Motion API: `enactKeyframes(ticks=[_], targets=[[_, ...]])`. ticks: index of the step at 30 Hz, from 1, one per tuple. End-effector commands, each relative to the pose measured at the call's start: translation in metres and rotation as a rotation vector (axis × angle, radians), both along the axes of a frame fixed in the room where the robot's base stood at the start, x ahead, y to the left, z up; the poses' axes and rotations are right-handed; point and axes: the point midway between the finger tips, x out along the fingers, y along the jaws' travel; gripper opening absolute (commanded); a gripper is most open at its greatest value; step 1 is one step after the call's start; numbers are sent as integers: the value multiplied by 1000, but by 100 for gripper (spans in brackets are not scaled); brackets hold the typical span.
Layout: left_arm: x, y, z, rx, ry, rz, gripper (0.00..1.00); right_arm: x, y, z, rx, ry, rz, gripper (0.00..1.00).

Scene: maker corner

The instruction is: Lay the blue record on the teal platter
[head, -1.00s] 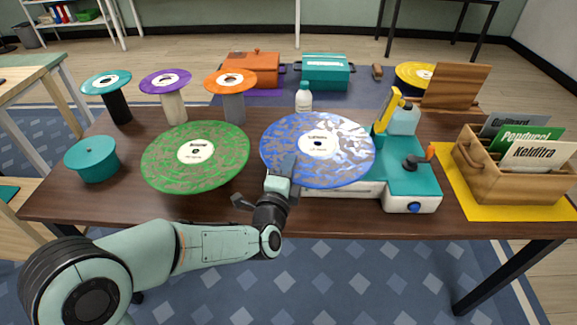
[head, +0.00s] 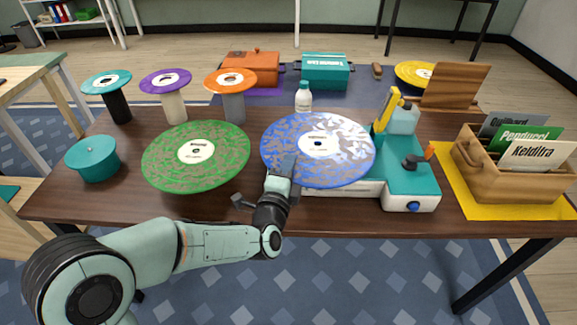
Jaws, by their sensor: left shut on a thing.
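The blue record (head: 342,167), blue with pale patches and a white label, lies roughly level over the left part of a teal and white record player (head: 405,183). My left gripper (head: 281,168) is shut on its near left edge. The teal platter is not visible; the record covers that part of the player. I cannot tell whether the record touches what is below it. The yellow arm (head: 385,110) of the player stands raised beside the record's right edge. My right gripper is not in view.
A green record (head: 222,165) lies close to the left of the blue one. A teal round pot (head: 93,162) stands at the left. A white bottle (head: 303,100) stands behind the blue record. A wooden crate (head: 515,181) of sleeves stands on a yellow mat (head: 470,207) at the right.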

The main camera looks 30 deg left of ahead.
Motion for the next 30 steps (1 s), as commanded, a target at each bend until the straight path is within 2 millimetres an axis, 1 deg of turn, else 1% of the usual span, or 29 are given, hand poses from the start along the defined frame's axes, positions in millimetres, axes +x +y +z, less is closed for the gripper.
enactKeyframes(ticks=[8,16,30], targets=[[0,0,1,0,-1,0,0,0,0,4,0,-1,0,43],[0,0,1,1,-2,0,0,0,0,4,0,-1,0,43],[0,0,-8,1,-2,1,0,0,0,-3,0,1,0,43]])
